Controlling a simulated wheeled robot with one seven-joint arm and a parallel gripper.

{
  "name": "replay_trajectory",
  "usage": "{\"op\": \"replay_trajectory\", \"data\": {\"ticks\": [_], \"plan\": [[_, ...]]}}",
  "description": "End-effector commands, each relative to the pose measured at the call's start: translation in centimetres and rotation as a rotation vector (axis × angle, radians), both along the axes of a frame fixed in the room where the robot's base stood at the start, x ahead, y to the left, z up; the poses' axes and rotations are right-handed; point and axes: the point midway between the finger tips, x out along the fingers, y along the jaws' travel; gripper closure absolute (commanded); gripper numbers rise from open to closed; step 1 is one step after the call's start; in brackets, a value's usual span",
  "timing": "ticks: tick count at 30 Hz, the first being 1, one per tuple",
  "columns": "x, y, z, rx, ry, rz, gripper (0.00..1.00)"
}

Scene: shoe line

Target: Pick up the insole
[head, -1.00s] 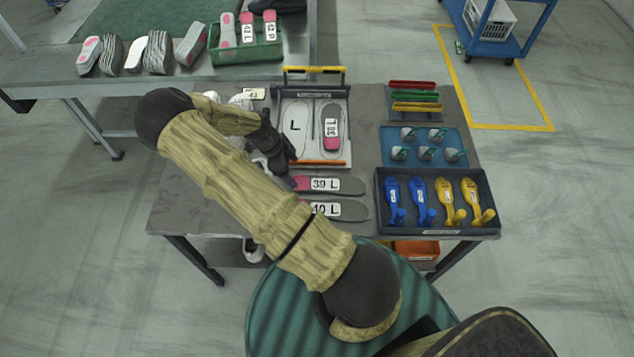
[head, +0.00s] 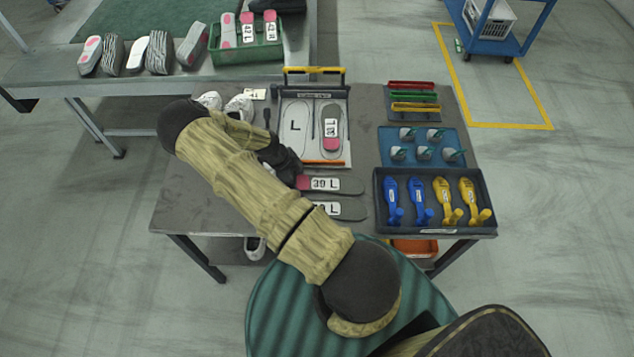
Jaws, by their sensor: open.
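A grey insole with a pink end, labelled 39 L (head: 348,186), lies on the table below the white board. Another labelled insole (head: 350,211) lies just below it, its left end hidden by my arm. A third, smaller insole (head: 331,143) lies on the right outline of the board (head: 296,146), which has an L on its left outline. My gripper (head: 291,172) is open, close to the pink left end of the 39 L insole. Its fingertips are dark and partly hidden, so I cannot tell whether they touch the insole.
White shoes (head: 240,106) stand at the table's back left. A dark tray (head: 436,228) with blue and yellow tools is at the right, below a blue mat (head: 428,163) with several small parts. A green crate (head: 246,54) with insoles stands on the back bench.

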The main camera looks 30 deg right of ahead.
Motion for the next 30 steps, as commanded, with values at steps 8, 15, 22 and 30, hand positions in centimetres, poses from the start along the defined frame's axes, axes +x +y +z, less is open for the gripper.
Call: {"op": "replay_trajectory", "data": {"ticks": [8,15,22,30], "plan": [[0.01,0.04,0.01,0.000,0.000,0.000,0.21],[0.01,0.03,0.02,0.000,0.000,0.000,0.41],[0.01,0.03,0.03,0.000,0.000,0.000,0.69],[0.05,0.05,0.39,0.000,-0.002,-0.001,0.70]]}}
